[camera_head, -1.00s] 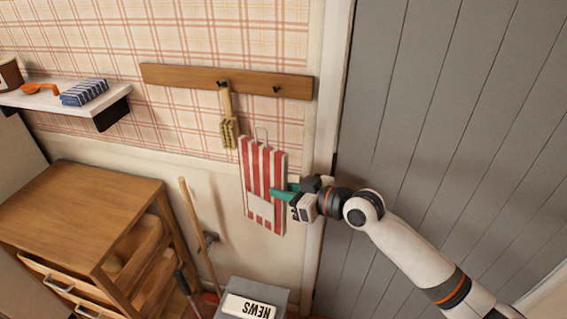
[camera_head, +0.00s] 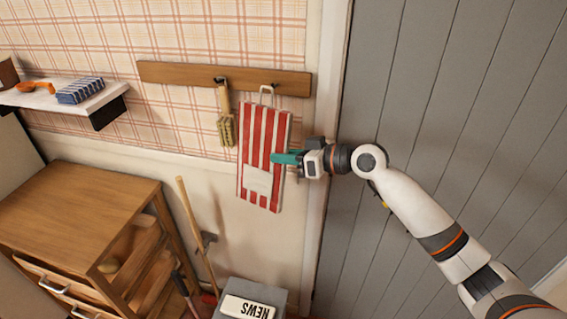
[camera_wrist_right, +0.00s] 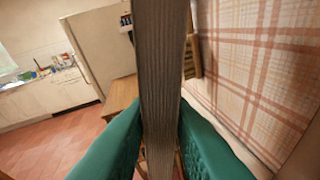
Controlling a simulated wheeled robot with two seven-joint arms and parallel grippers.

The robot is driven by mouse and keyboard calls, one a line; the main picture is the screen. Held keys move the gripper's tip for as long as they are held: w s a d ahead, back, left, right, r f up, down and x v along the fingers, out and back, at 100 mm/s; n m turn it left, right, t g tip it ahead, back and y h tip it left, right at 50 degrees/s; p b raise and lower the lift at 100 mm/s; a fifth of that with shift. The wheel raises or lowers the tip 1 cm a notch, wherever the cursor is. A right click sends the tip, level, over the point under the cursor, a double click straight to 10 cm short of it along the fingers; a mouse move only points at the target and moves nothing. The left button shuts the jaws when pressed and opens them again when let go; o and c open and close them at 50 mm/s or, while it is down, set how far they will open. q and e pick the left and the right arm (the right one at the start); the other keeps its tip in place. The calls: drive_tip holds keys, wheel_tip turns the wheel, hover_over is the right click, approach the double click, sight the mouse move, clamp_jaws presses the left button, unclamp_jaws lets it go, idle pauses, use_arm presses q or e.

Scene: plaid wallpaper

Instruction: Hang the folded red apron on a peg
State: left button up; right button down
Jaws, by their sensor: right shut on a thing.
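The folded red-and-white striped apron (camera_head: 262,140) hangs upright and slightly tilted against the wall, its wire-like loop (camera_head: 266,89) at the top. My right gripper (camera_head: 284,158) is shut on the apron's right edge with its teal fingers. In the right wrist view the apron's edge (camera_wrist_right: 162,70) stands between the two fingers (camera_wrist_right: 160,130). The loop is level with the right peg (camera_head: 276,86) on the wooden rail (camera_head: 180,73); I cannot tell whether it is around the peg. My left gripper is not in view.
A brush (camera_head: 226,125) hangs from the rail's left peg, close beside the apron. A grey plank door (camera_head: 430,90) is at the right. Below stand a grey NEWS box (camera_head: 265,292), a long wooden handle (camera_head: 190,215) and a drawer cabinet (camera_head: 75,205). A shelf (camera_head: 50,101) is at left.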

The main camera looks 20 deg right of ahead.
drive_tip(key=w+d+f+b, duration=0.1)
drive_tip(key=w+d+b, duration=0.2)
drive_tip(key=w+b, duration=0.1)
drive_tip(key=shift+w+d+f, duration=0.15)
drive_tip(key=shift+w+d, duration=0.1)
drive_tip(key=shift+w, duration=0.4)
idle(0.4)
idle(0.5)
drive_tip(key=c, duration=1.2)
unclamp_jaws()
